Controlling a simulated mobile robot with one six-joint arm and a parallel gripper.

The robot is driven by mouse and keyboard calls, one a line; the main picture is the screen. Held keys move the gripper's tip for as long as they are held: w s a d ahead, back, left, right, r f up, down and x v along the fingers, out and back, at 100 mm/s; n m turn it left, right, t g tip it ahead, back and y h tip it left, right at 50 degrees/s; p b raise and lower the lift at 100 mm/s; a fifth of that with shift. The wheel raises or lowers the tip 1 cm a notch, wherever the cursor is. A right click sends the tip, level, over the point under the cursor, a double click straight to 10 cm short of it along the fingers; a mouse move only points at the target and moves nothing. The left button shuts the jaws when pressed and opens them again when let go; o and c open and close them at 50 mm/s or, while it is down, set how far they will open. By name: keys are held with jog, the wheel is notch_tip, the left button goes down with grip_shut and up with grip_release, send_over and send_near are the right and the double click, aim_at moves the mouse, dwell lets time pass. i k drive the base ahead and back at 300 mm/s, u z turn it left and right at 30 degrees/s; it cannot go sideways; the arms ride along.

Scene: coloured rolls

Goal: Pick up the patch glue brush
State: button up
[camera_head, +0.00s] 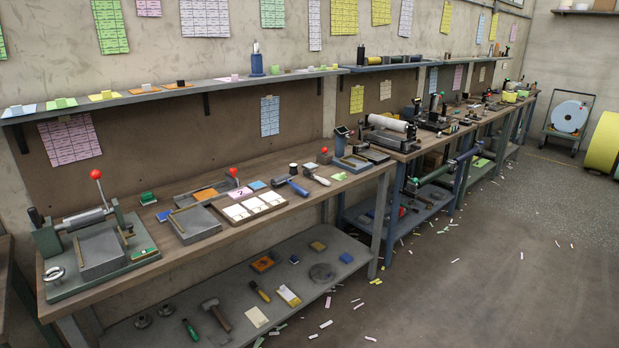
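I cannot tell for sure which thing is the patch glue brush. A dark blue pot (257,65) with a pale upright piece in its top stands on the wall shelf. On the bench lie a blue-handled tool (298,187) and a pale tool with a dark end (317,177), side by side. On the lower shelf lie a yellow-handled tool (260,291) and a green-handled tool (190,330). All are too small to make out bristles. My gripper is not in view.
The long wooden bench (222,242) carries a roller press with a red knob (96,174) at left and a tray of white cards (254,206). The lower shelf (215,290) holds a hammer (214,312). Paper scraps litter the otherwise open floor (470,290) at right.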

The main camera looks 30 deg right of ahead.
aim_at(308, 173)
jog(key=i, duration=0.9)
jog(key=z, duration=0.05)
